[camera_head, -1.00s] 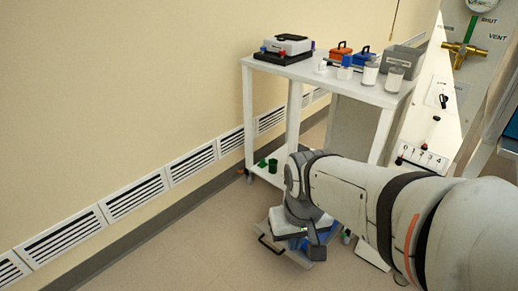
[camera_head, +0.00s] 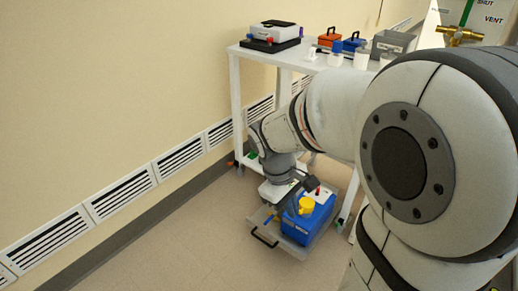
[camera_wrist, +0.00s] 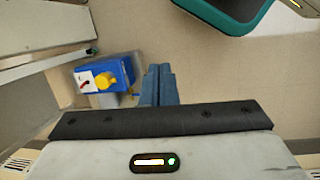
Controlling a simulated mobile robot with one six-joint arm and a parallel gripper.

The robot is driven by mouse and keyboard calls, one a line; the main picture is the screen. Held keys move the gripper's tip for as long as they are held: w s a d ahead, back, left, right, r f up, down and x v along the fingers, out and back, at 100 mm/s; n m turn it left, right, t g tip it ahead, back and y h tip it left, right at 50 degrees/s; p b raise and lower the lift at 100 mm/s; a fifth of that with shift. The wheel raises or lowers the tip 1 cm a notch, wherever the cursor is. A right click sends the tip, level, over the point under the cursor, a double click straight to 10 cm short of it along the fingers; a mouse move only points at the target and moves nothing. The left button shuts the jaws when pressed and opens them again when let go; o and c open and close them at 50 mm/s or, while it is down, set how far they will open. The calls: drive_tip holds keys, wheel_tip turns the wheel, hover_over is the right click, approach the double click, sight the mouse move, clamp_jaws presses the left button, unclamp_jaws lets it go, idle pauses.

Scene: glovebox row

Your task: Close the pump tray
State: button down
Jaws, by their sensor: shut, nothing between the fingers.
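The pump tray (camera_head: 292,250) is a light grey tray low near the floor, pulled out, with a dark bar handle (camera_head: 264,239) on its front edge. A blue pump (camera_head: 316,226) with a yellow cap stands on it. The pump also shows left of my fingers in the wrist view (camera_wrist: 124,70). My gripper (camera_wrist: 158,68) is shut and empty, its blue-grey fingers pointing down beside the pump. In the head view my wrist hangs over the tray's back left part and hides some of it. I cannot tell whether the fingers touch the tray.
A white cart (camera_head: 236,100) behind the tray carries a balance (camera_head: 274,34), an orange box (camera_head: 330,37), a blue box (camera_head: 355,42) and a grey bin (camera_head: 392,42). A vented wall (camera_head: 125,188) runs along the left. The floor (camera_head: 180,255) left of the tray is clear.

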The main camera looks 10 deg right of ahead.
drive_tip(key=w+d+f+n+g+h+b, duration=0.1)
drive_tip(key=w+d+f+n+h+b, duration=0.25)
drive_tip(key=w+f+n+h, duration=1)
drive_tip(key=n+t+b, duration=0.1)
drive_tip(key=n+t, duration=0.6)
drive_tip(key=n, duration=1.2)
approach(300, 206)
drive_tip(key=shift+h, duration=0.45)
drive_tip(key=x, duration=0.2)
drive_tip(key=b+x, duration=0.1)
drive_tip(key=x, duration=0.1)
drive_tip(key=b+x, duration=0.1)
drive_tip(key=x, duration=0.1)
drive_tip(key=shift+w+d+f, duration=0.2)
drive_tip(key=shift+d+f, duration=0.15)
drive_tip(key=shift+b, duration=0.35)
